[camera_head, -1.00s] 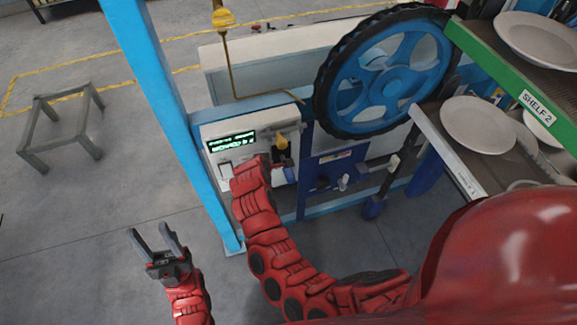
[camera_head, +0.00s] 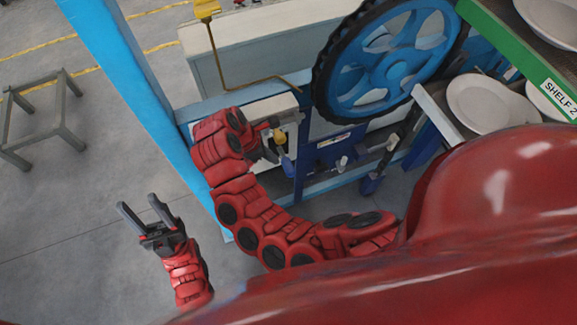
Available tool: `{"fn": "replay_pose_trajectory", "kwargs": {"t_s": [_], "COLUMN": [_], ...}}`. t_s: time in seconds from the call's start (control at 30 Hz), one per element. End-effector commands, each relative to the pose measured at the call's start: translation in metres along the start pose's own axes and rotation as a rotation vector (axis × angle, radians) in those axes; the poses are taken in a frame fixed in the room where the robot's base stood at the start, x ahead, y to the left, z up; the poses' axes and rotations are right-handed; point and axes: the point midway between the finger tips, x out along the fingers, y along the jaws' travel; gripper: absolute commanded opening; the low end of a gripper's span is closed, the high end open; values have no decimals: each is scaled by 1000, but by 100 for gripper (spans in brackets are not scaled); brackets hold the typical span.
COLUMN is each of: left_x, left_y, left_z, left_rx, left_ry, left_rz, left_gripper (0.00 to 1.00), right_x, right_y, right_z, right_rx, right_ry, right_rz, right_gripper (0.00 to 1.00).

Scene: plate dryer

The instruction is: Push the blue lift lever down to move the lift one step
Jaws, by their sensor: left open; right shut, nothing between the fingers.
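A blue panel (camera_head: 335,150) with a small pale knob (camera_head: 342,163) sits below the big wheel in the camera_head view. I cannot tell for certain whether this is the blue lift lever. My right gripper (camera_head: 270,152) is shut and empty, left of the blue panel, close to a yellow knob (camera_head: 278,135). Whether it touches anything is unclear, as my wrist partly covers that spot. My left gripper (camera_head: 137,207) is open and empty over bare floor, far from the panel.
A blue spoked wheel (camera_head: 392,52) with a black rim stands above the panel. Plates lie on shelves at the upper right; the green edge (camera_head: 520,55) reads SHELF 2. A blue post (camera_head: 120,75) stands left of my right arm. A grey stand (camera_head: 40,120) is far left.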

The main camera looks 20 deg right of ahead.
Motion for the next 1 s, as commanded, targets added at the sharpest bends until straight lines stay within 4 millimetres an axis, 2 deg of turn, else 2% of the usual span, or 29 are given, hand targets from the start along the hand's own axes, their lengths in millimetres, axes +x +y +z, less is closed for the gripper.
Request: {"fn": "replay_pose_trajectory", "kwargs": {"t_s": [0.17,0.33,0.5,0.63,0.8,1.0], "left_x": [-3,-10,-38,-54,-64,-63], "left_y": [0,0,2,3,3,3], "left_z": [1,2,6,9,11,11], "left_rx": [0,0,0,0,0,0], "left_ry": [0,0,0,0,0,0], "left_rz": [0,0,0,0,0,0], "left_gripper": [50,50,50,50,50,50], "right_x": [8,25,50,64,71,70], "right_y": [0,0,0,1,1,0], "right_z": [0,-1,-4,-3,-1,1], "right_rx": [1,0,2,3,3,2], "right_ry": [-2,-1,0,1,0,-1], "right_rz": [0,1,1,2,2,1], "right_gripper": [0,0,0,0,0,0]}}
